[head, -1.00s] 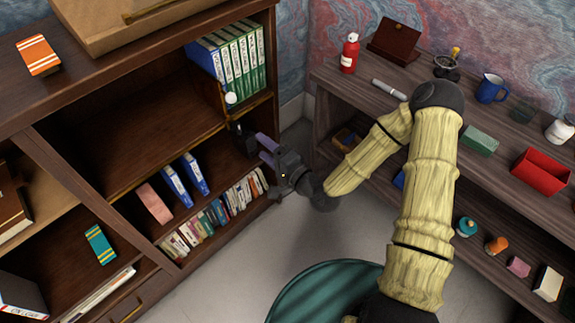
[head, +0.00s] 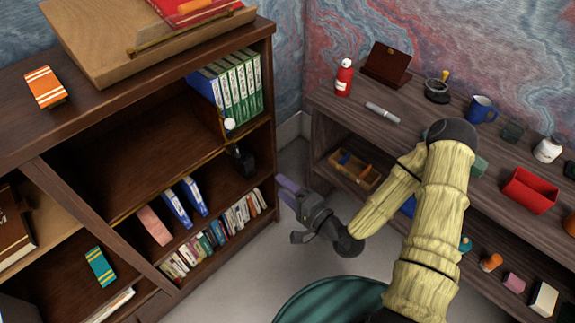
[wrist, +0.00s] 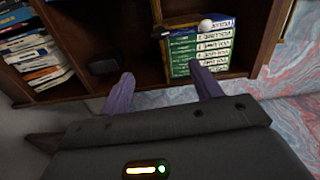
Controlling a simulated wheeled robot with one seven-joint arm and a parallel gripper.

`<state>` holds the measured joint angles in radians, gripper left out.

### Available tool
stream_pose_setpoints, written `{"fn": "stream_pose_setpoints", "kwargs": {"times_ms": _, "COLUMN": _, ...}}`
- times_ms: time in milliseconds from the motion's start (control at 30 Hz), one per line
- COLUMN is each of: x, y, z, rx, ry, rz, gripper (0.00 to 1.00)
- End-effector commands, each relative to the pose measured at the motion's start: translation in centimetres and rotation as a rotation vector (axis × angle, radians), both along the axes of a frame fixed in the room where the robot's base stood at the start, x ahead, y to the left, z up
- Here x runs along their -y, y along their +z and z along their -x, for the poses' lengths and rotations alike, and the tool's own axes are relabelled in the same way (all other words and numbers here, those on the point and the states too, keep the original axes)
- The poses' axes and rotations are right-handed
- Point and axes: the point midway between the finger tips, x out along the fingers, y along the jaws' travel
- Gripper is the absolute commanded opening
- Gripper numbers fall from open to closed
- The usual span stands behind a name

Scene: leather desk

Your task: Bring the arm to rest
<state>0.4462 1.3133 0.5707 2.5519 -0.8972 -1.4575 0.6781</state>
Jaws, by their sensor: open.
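My gripper (head: 287,190) is in front of the right end of the brown bookcase (head: 150,138), over the gap between it and the wooden shelf unit. In the wrist view its two purple fingers (wrist: 166,92) are spread apart with nothing between them. The bookcase's green-and-white volumes (wrist: 199,50) show beyond the fingers. A small black object (head: 241,160) stands on the bookcase's middle shelf, left of the gripper and apart from it. My arm is bent, with its elbow above the shelf unit's front.
The wooden shelf unit (head: 405,141) on the right bears a red fire extinguisher (head: 344,78), a blue mug (head: 481,109) and a red bin (head: 529,190). A wooden box (head: 356,170) sits on its lower shelf. Grey floor (head: 240,255) is free below the gripper.

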Motion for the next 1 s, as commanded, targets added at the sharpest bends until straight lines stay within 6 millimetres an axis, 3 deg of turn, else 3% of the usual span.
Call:
{"fn": "stream_pose_setpoints", "kwargs": {"times_ms": 267, "x": -0.1, "y": -0.1, "z": 0.0, "rx": 0.004, "ry": 0.010, "rz": 0.026, "gripper": 0.64}}
{"fn": "stream_pose_setpoints", "kwargs": {"times_ms": 367, "x": -0.1, "y": -0.8, "z": 0.0, "rx": 0.011, "ry": 0.043, "rz": 0.115, "gripper": 0.64}}
{"fn": "stream_pose_setpoints", "kwargs": {"times_ms": 533, "x": 0.8, "y": -2.8, "z": 0.0, "rx": 0.025, "ry": 0.134, "rz": 0.403, "gripper": 0.64}}
{"fn": "stream_pose_setpoints", "kwargs": {"times_ms": 767, "x": 4.7, "y": -4.4, "z": -0.3, "rx": 0.012, "ry": 0.234, "rz": 0.823, "gripper": 0.64}}
{"fn": "stream_pose_setpoints", "kwargs": {"times_ms": 1000, "x": 10.2, "y": -3.0, "z": -0.5, "rx": -0.051, "ry": 0.285, "rz": 1.179, "gripper": 0.64}}
